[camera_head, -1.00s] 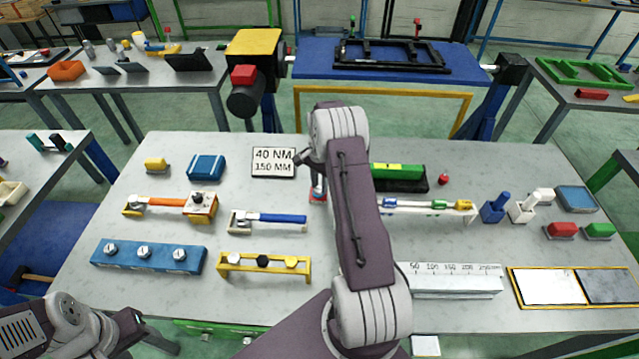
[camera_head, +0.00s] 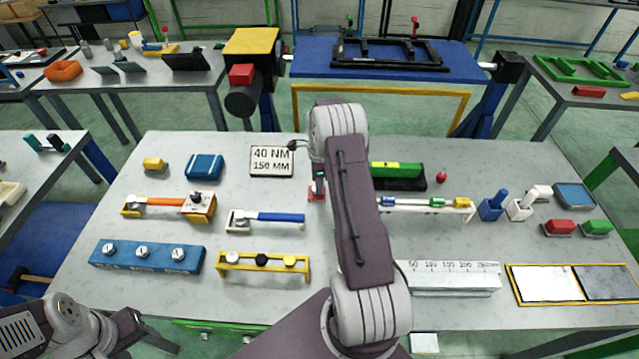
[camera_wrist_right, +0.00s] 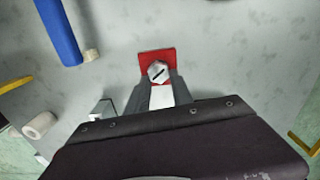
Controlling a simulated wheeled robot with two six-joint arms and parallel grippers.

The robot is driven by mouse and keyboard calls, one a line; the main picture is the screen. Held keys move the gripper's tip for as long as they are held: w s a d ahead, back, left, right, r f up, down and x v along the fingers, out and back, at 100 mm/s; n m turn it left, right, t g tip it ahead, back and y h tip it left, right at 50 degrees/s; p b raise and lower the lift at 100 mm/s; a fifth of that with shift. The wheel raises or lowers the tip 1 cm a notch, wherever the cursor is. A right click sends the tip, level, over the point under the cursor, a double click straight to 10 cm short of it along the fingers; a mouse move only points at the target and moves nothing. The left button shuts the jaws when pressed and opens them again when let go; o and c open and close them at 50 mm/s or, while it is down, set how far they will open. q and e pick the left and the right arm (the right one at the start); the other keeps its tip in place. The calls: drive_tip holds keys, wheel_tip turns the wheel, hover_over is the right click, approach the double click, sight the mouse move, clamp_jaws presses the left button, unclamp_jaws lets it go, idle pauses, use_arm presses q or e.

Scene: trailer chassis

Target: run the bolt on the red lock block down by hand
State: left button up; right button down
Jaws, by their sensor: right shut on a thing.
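The red lock block (camera_wrist_right: 157,54) lies on the grey table below my right gripper. Its bolt (camera_wrist_right: 158,71) shows in the right wrist view as a pale hex head with a dark mark on top. My right gripper (camera_wrist_right: 158,80) is shut on the bolt head, with one finger on each side. In the head view a small part of the red lock block (camera_head: 317,190) shows just left of my right arm; the arm hides most of the gripper there. Of my left arm only links show at the lower left; its gripper jaws are not seen.
A blue-handled tool (camera_head: 270,217) lies left of the block, and a yellow rack (camera_head: 262,266) stands in front of it. A sign reading 40 NM, 150 MM (camera_head: 272,161) is behind. A green and black piece (camera_head: 399,175) and a white ruler block (camera_head: 450,277) are to the right.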

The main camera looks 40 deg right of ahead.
drive_tip(key=shift+w+r+m, duration=0.25)
drive_tip(key=shift+m, duration=0.35)
drive_tip(key=c, duration=1.4)
unclamp_jaws()
drive_tip(key=shift+c, duration=0.2)
drive_tip(key=o, duration=0.3)
drive_tip(key=shift+s+a+f, duration=0.1)
wheel_tip(320, 180, up, 9)
drive_tip(key=shift+r+b, duration=0.1)
drive_tip(key=shift+b, duration=0.65)
